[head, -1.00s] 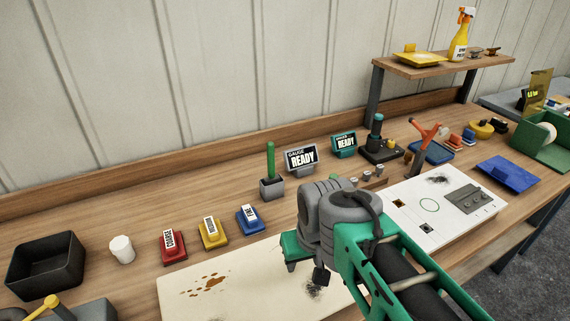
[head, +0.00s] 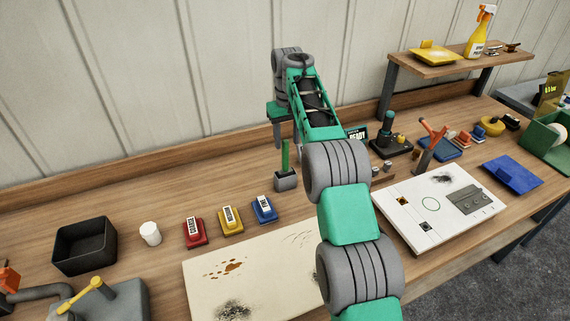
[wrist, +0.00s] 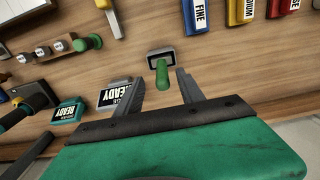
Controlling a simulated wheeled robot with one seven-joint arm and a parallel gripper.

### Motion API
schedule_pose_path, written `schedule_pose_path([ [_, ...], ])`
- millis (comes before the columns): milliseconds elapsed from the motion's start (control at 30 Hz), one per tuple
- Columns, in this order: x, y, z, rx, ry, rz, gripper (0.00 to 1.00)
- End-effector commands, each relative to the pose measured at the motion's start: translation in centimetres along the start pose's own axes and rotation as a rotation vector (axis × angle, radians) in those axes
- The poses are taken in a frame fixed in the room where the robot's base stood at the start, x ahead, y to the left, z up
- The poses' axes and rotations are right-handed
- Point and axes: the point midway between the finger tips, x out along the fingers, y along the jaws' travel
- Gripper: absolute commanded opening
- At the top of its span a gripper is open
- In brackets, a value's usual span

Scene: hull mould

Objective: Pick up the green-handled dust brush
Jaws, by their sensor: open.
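The dust brush's upright green handle (head: 286,155) stands in a small grey holder (head: 286,182) on the bench; its bristle end is hidden in the holder. In the wrist view the green handle (wrist: 162,72) points toward the camera, with the holder (wrist: 153,56) behind it. My gripper (head: 288,147) is above the holder, fingers pointing down and close around the handle's top in the picture. The wrist view shows my gripper (wrist: 159,78) open and empty, with the handle appearing between the fingertips. I cannot tell whether the handle's tip is within the jaws.
The gauge ready sign (wrist: 116,93) is close beside one finger. Blue (head: 264,209), yellow (head: 230,220) and red (head: 194,232) labelled blocks stand left of the holder. A white cup (head: 150,233) and black bin (head: 85,246) are farther left. The wall is close behind my gripper.

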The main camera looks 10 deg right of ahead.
Motion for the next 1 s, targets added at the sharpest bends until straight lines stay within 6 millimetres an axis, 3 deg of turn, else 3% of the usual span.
schedule_pose_path([
  [500,8.1,-0.3,-0.5,-0.002,0.0,0.0,0.45],
  [733,7.7,-0.3,-0.6,-0.001,0.001,0.0,0.45],
  [1000,7.8,-0.3,-0.5,-0.001,0.0,0.0,0.23],
])
